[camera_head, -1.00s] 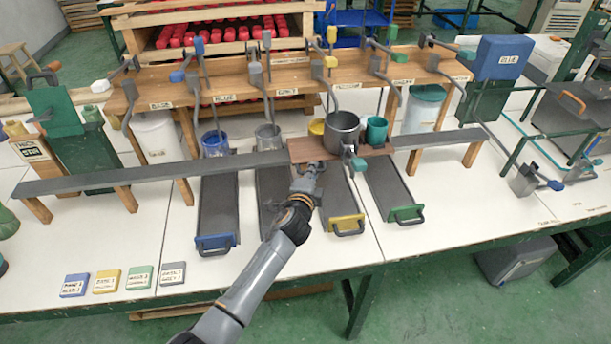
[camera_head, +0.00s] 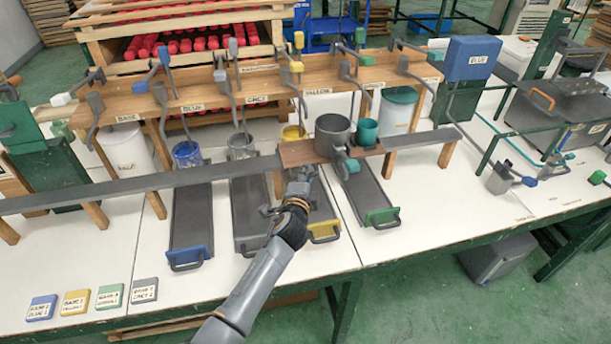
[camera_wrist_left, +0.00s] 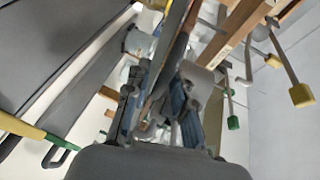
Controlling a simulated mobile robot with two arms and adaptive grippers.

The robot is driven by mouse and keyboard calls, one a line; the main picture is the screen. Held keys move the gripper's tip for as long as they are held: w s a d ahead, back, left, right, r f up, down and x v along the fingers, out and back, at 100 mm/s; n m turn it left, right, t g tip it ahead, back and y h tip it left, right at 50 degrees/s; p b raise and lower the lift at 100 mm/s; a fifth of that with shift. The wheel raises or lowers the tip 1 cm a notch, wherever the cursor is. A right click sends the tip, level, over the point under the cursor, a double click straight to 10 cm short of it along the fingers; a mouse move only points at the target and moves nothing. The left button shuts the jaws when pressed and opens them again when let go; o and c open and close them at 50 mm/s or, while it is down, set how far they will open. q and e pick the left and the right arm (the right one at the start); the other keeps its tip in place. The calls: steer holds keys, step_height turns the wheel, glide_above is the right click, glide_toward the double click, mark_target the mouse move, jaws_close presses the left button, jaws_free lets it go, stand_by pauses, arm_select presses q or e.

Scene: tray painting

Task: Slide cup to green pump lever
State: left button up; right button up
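The large grey metal cup (camera_head: 332,138) stands upright on a brown sliding board (camera_head: 297,153) on the long grey rail. My left gripper (camera_head: 302,175) is at the board's front edge, left of and below the cup. It shows close up in the wrist view (camera_wrist_left: 160,105), but whether its fingers are shut on the board is unclear. My right gripper is out of view.
A green-handled tray (camera_head: 382,217) and a yellow-handled tray (camera_head: 325,230) lie below the rail. The rail (camera_head: 425,139) is clear to the right of the board. The yellow lever (camera_head: 298,40) is left of the green one. Coloured label tiles (camera_head: 109,296) lie at front left.

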arm_select(q)
steer(key=v, duration=1.2)
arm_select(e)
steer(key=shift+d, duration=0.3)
arm_select(q)
steer(key=shift+f, duration=0.1)
